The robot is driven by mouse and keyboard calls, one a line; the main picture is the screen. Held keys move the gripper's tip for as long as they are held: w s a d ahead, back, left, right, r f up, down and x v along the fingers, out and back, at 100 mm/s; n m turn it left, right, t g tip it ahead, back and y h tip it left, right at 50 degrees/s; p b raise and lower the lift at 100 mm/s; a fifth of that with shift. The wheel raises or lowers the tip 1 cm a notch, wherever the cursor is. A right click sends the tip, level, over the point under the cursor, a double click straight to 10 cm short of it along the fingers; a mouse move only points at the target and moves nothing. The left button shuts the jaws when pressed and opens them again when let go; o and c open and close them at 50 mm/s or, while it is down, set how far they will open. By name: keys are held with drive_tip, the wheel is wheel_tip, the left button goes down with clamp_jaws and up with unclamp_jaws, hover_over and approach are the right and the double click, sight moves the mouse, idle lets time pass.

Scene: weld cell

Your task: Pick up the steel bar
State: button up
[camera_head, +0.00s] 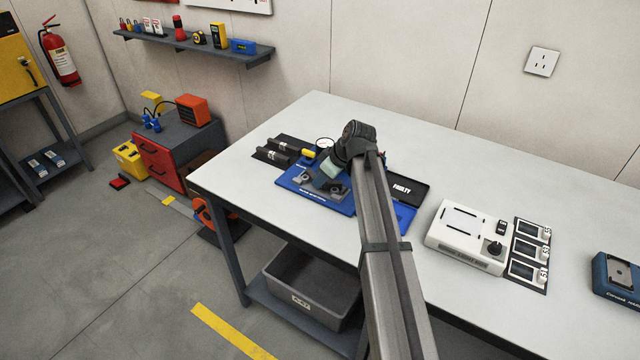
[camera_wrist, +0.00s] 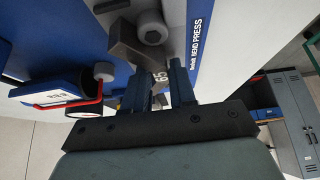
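My gripper (camera_head: 326,178) is low over the blue bend press board (camera_head: 312,194), at its grey press parts. In the wrist view, my two fingers (camera_wrist: 158,90) stand apart, one on each side of a dark grey surface marked 65 (camera_wrist: 159,77). I cannot tell whether they touch it or whether it is part of the press. A grey block with a round end (camera_wrist: 152,30) lies just beyond the fingertips. No steel bar can be told apart for certain; my wrist hides part of the board in the head view.
Two dark cylinders (camera_head: 281,147) lie on black pads left of the board. A dial gauge (camera_head: 324,143) stands behind it. A black tray marked FAULTY (camera_head: 405,188) and a white control box (camera_head: 468,236) are to the right.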

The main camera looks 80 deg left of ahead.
clamp_jaws()
idle(0.3)
